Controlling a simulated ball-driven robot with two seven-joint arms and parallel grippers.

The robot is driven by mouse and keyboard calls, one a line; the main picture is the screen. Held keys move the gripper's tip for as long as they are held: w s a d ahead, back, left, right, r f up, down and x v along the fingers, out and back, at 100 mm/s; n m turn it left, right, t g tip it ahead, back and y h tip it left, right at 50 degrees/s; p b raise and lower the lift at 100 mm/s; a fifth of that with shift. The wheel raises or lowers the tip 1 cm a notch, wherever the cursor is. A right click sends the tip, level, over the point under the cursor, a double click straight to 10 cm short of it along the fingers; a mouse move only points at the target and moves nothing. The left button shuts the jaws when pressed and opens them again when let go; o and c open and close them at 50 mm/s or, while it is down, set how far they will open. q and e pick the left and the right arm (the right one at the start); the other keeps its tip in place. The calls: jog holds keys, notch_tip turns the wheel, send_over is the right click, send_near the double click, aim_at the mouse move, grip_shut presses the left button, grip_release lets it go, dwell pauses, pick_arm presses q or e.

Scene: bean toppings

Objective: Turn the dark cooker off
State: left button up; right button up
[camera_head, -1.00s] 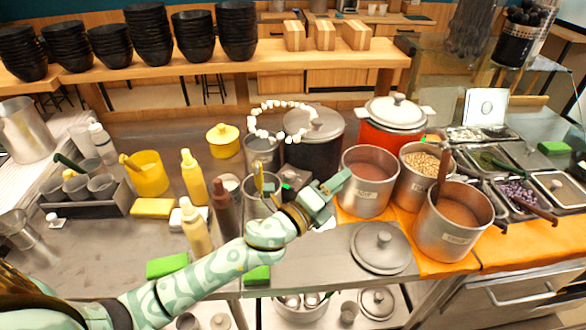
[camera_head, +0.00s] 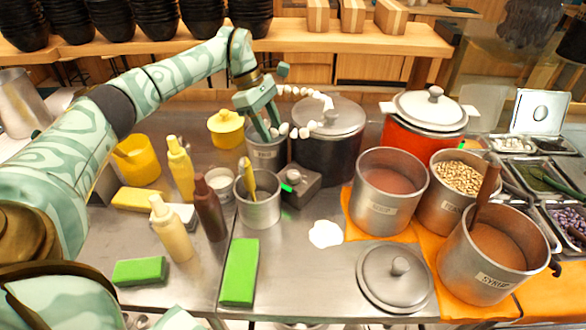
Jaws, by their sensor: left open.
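The dark cooker (camera_head: 327,155) stands at the back of the counter, a black pot with a grey metal lid. A small grey box with a lit green mark (camera_head: 287,187) sits at its lower front left. My left gripper (camera_head: 268,130) is open and empty, pointing down above a metal pot (camera_head: 262,152) just left of the dark cooker. Its fingers are above and behind the green mark, apart from it. My right gripper is not in view.
A red cooker (camera_head: 405,137) with a green light stands to the right. Metal pots of syrup and beans stand in front of it. A loose lid (camera_head: 395,275) lies in front.

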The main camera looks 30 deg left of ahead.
aim_at(293, 173)
pick_arm(q)
jog(key=x, duration=0.7)
jog(key=b+x, duration=0.1)
jog(key=x, duration=0.5)
jog(key=shift+w+d+f, duration=0.2)
jog(key=shift+w+f, duration=0.05)
jog(key=shift+f, duration=0.2)
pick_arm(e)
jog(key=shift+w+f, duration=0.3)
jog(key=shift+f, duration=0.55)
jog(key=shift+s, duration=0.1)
pick_arm(q)
jog(key=c, duration=0.7)
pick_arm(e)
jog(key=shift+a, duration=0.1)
